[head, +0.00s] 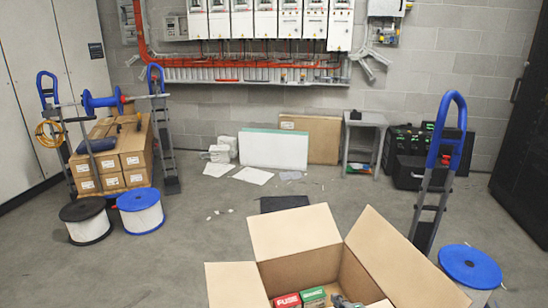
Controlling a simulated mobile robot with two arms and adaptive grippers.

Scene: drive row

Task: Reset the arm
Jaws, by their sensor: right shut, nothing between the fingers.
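My right gripper (343,300) shows only in small part at the bottom edge, inside the open cardboard box (293,233). It is shut with nothing between its fingers. It is to the right of a red carton marked FUSE (287,301) and a green carton (313,296) in the box. The rest of my right arm is not visible. My left gripper is not in view.
The box's raised flaps surround its opening. A blue-handled hand truck (428,205) and a blue-topped spool (470,267) stand at right. White spools (140,212) and stacked cartons (108,180) stand at left. The middle floor is mostly clear, with scattered sheets (253,176).

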